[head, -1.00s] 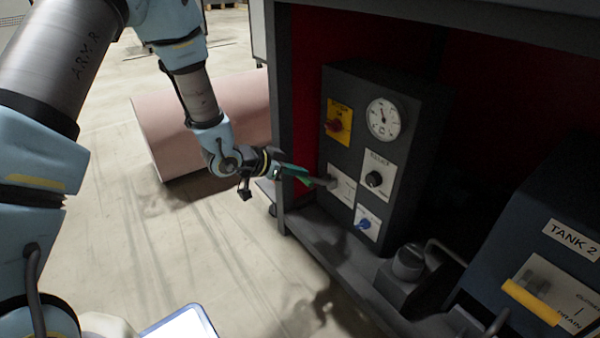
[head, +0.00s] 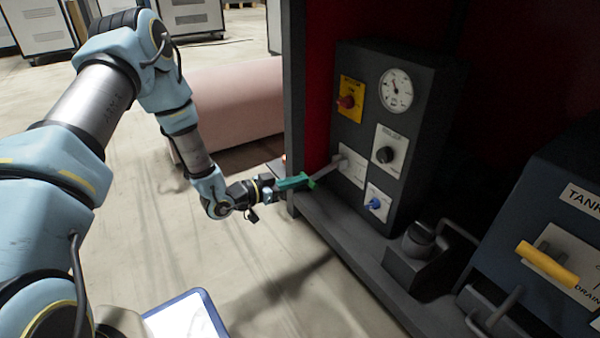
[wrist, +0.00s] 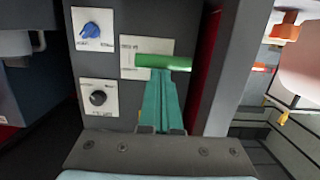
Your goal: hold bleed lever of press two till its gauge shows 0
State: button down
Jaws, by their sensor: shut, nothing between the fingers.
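A dark control box (head: 365,125) carries a round white gauge (head: 396,90); its dark needle shows, but the reading is too small to make out. Below, a grey lever (head: 327,171) sticks out from a white plate (head: 352,166), its outer end lower than its root in the head view. Its green handle (wrist: 160,62) lies crosswise in the wrist view. My gripper (head: 305,182), with teal fingers, is shut and empty. Its fingertips (wrist: 165,72) are at the handle and seem to touch it. No press number is legible.
A dark frame post (head: 296,100) stands close to my gripper. Right is a tank box with a yellow handle (head: 547,263). Open floor lies left.

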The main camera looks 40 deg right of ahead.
notch_tip(320, 180, down, 6)
jog(key=d, duration=0.1)
jog(key=shift+d, duration=0.3)
jog(key=shift+f, duration=0.1)
jog(key=shift+s+d, duration=0.1)
jog(key=shift+d, duration=0.1)
dwell(0.9)
